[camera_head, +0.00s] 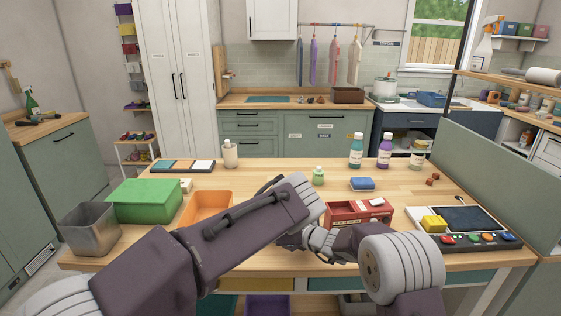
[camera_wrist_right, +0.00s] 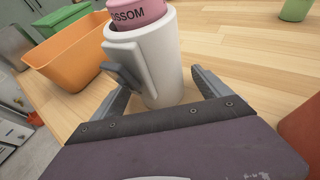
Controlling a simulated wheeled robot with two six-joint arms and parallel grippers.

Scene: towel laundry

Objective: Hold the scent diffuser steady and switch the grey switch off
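The scent diffuser (camera_wrist_right: 160,62) is a white body with a pink top lettered "OSSOM", upright on the wooden table (camera_wrist_right: 240,50) in the right wrist view. A dark grey switch lever (camera_wrist_right: 122,76) sticks out from its side panel. My right gripper (camera_wrist_right: 160,82) is open, its fingers to either side of the diffuser with gaps visible. In the head view my right gripper (camera_head: 286,240) points left, low over the table front. My left arm crosses the front of the table there; its gripper is out of sight, and the diffuser is hidden.
An orange bin (camera_head: 209,205), green bin (camera_head: 145,200) and metal bin (camera_head: 88,230) stand left. A red box (camera_head: 345,214) and control panel (camera_head: 465,225) stand right. The table's back middle is clear.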

